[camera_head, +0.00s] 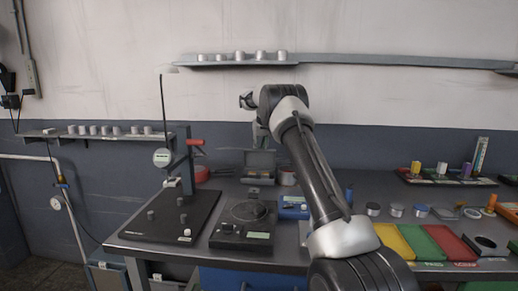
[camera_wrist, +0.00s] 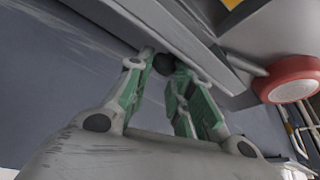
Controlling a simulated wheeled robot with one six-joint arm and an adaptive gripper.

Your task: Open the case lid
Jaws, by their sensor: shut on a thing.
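The grey case (camera_head: 260,180) stands at the back of the workbench, left of my arm. Its lid (camera_head: 260,158) appears raised, standing up at the back of the case, with small brass-coloured things below it. My gripper (camera_head: 262,145) is above the lid, pointing down, its tips partly hard to make out. In the wrist view, the green-and-grey fingers of my gripper (camera_wrist: 165,65) close around a small dark round part at the edge of a long grey panel, which seems to be the lid (camera_wrist: 195,45). The exact contact is partly hidden.
A red round item with a pale face (camera_wrist: 292,82) lies close to the right of the fingers. A black dial device (camera_head: 245,222), a blue box (camera_head: 293,207) and a black stand plate (camera_head: 170,215) are in front. A wall shelf (camera_head: 330,59) hangs above.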

